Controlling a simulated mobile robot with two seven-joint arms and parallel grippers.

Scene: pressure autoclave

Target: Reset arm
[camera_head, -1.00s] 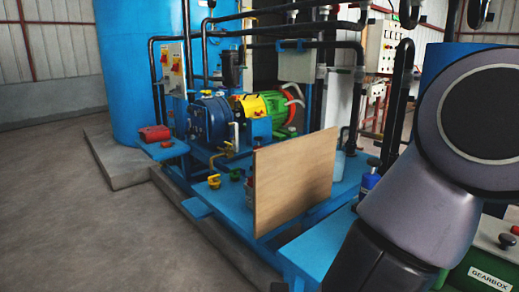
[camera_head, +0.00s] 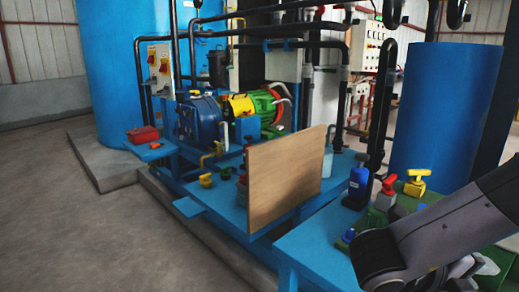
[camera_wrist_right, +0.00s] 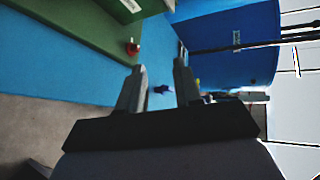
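My right arm (camera_head: 450,230) comes in from the right edge of the head view, low over the blue bench and the green box. Its rounded dark joint (camera_head: 378,262) is near the bottom edge. I cannot make out the right fingertips in the head view. In the right wrist view my right gripper (camera_wrist_right: 160,68) has its two fingers apart with nothing held between them. A small dark blue item (camera_wrist_right: 162,89) shows beyond the gap. My left arm and gripper are not in view.
A wooden board (camera_head: 290,178) stands upright on the blue platform. A blue bottle (camera_head: 358,183), a red-handled valve (camera_head: 387,190) and a yellow-handled valve (camera_head: 416,184) stand near my right arm. A blue tank (camera_head: 440,110) rises behind. Grey floor at left is clear.

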